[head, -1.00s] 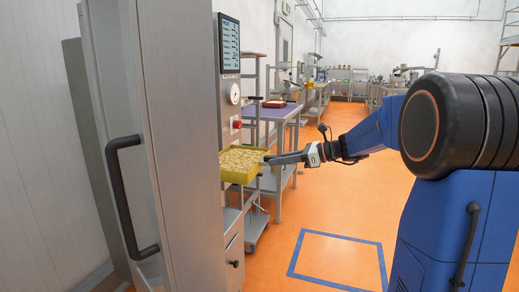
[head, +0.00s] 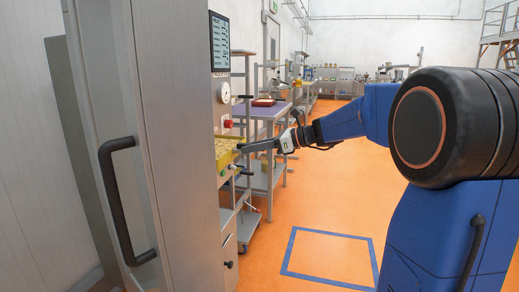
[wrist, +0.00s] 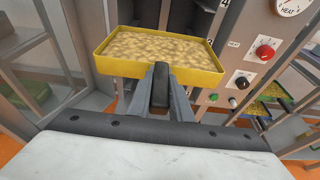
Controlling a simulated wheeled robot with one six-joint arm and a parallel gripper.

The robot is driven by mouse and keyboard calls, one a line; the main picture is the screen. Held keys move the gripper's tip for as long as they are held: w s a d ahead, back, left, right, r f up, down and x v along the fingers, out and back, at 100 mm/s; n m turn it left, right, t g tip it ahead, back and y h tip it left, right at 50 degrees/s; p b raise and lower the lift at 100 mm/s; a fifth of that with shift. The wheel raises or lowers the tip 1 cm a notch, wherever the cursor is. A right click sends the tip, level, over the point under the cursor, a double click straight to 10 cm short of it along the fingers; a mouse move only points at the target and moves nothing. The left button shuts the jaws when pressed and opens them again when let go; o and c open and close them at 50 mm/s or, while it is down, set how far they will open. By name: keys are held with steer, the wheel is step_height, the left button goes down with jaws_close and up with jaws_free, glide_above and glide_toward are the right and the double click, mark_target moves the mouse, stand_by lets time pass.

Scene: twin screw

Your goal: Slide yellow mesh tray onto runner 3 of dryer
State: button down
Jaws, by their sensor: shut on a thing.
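The yellow mesh tray (wrist: 160,50) is filled with pale brown pieces and looks about level. My gripper (wrist: 161,90) is shut on the middle of its near side in the wrist view. In the head view the tray (head: 229,153) is partly hidden behind the dryer's open door, and my gripper (head: 247,146) reaches it from the right. The dryer's front panel (wrist: 245,60) stands to the right of the tray in the wrist view. The tray's far end is at the dark dryer opening (wrist: 190,15). Whether it rests on a runner cannot be told.
The tall steel door (head: 125,100) with a black handle stands open at the left. A rack with other trays (wrist: 270,92) is at the right. Orange floor is clear.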

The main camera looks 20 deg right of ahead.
steer(key=w+a, duration=0.7)
steer(key=a, duration=0.3)
steer(key=w+a, duration=0.7)
steer(key=a, duration=0.3)
steer(key=shift+w, duration=0.25)
stand_by(0.7)
steer(key=shift+f, duration=0.5)
stand_by(1.1)
steer(key=c, duration=1.5)
jaws_free()
steer(key=shift+c, duration=0.2)
steer(key=v, duration=1.7)
steer(key=shift+s+d, duration=0.1)
steer(key=shift+d, duration=0.15)
